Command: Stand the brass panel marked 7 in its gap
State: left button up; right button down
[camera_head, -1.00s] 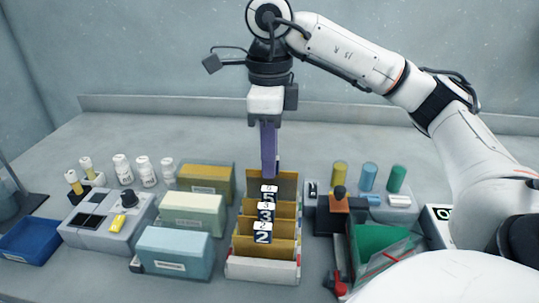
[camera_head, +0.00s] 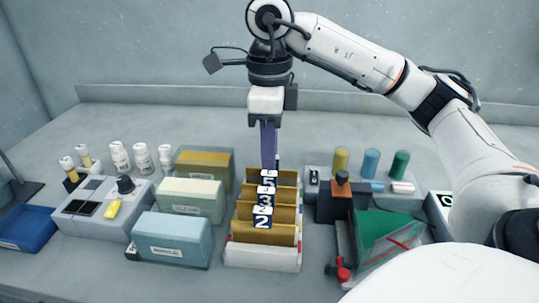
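A brass panel (camera_head: 253,174) stands upright at the back of the rack. Its front is mostly hidden behind the others, and I cannot read its number. My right gripper (camera_head: 269,165) points straight down with purple fingers and appears shut on the top of this back panel. The panel's lower edge is hidden, so I cannot tell whether it is seated. My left gripper is out of view.
Olive, cream and blue boxes (camera_head: 172,240) stand just left of the rack. Bottles stand at the back left. The bench behind the rack is clear.

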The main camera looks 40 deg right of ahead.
jog(key=c, duration=1.7)
grip_release()
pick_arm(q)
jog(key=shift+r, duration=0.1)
